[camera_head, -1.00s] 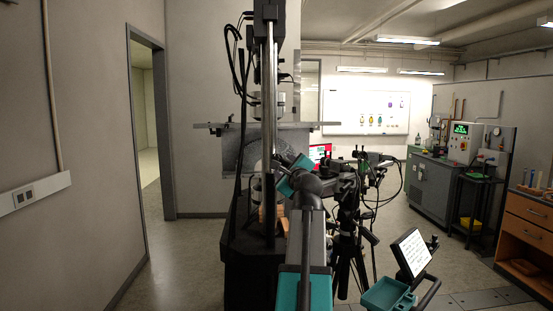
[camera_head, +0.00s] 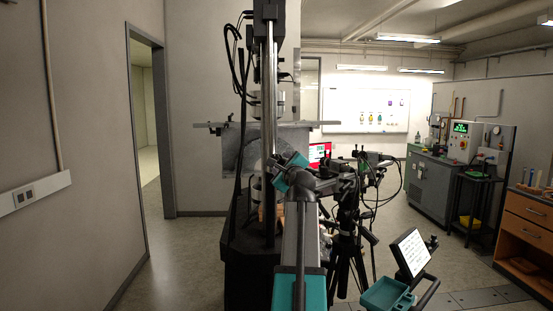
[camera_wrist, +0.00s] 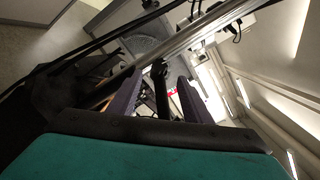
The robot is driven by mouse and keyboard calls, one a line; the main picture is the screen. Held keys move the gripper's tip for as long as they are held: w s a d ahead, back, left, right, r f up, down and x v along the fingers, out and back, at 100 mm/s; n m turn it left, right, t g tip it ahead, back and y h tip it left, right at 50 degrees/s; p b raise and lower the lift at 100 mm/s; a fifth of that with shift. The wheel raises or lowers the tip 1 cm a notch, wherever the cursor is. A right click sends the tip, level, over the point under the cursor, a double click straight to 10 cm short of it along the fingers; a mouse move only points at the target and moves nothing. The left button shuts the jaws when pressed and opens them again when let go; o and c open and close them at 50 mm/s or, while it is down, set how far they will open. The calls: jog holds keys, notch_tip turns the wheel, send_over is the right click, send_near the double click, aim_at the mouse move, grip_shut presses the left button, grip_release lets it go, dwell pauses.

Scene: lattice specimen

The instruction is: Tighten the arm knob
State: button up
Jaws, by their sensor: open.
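My gripper (camera_wrist: 157,76) is open in the wrist view, with its two dark fingers apart. A black rod with a rounded, knob-like end (camera_wrist: 159,68) shows between the fingertips, apparently beyond them; whether it is the arm knob I cannot tell for sure. In the head view my arm reaches forward to the left of the black tripod (camera_head: 346,225), which carries cameras and dark arms (camera_head: 368,160). No knob can be made out clearly there, and my wrist hides part of the area.
A tall testing machine with a bright steel column (camera_head: 268,110) and a black base (camera_head: 247,262) stands close to the left of my arm. Cables hang from the camera rig at right. A workbench (camera_head: 528,225) stands far right. Floor at left is clear.

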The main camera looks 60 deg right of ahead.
aim_at(276, 158)
jog(key=shift+p+x, duration=0.95)
jog(key=shift+x, duration=3.6)
jog(key=c, duration=1.1)
